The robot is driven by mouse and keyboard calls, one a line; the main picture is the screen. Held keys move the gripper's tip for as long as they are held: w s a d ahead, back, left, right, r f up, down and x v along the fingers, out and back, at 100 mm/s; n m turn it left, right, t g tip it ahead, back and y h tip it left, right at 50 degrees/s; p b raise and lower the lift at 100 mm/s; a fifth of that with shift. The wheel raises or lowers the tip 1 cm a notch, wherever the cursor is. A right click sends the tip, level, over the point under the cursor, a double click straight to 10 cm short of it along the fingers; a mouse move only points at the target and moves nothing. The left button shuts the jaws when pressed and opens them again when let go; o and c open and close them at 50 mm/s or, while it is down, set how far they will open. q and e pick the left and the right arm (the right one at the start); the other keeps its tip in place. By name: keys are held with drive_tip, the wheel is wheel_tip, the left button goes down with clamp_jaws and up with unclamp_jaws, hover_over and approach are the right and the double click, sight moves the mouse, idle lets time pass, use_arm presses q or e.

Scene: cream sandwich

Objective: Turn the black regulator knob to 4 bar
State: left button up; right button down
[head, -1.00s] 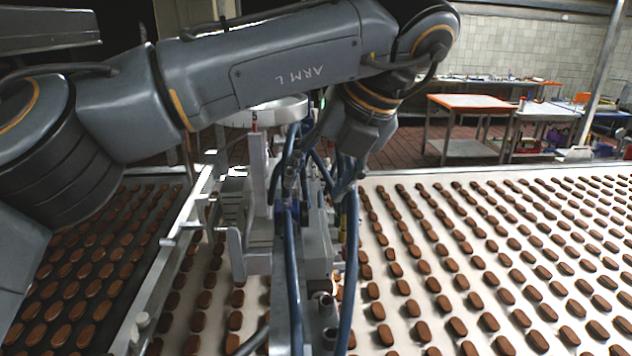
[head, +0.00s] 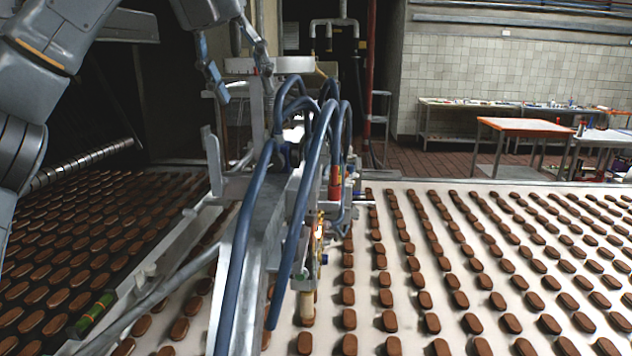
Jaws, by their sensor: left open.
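My left gripper (head: 244,90) hangs at the upper left of the head view, fingers pointing down and spread apart. It is open, and I see nothing held between its fingers. A small red fitting (head: 335,181) shows beside the hoses. I cannot make out the black regulator knob. My right gripper is out of view.
A white conveyor belt (head: 398,335) with rows of brown biscuits fills the lower right. A dark belt (head: 20,285) with more biscuits lies left. An orange-topped table (head: 525,126) stands beyond. The hoses and metal frame crowd the middle.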

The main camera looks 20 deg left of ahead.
sight(271, 154)
use_arm(q)
drive_tip(key=p+x, duration=0.1)
drive_tip(key=x, duration=1.1)
drive_tip(key=shift+w+a+f, duration=0.1)
drive_tip(key=shift+w, duration=0.1)
drive_tip(key=shift+x, duration=0.8)
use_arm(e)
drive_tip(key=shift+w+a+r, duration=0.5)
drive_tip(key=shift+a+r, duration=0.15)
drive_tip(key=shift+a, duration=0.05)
use_arm(q)
drive_tip(key=shift+c, duration=0.4)
clamp_jaws()
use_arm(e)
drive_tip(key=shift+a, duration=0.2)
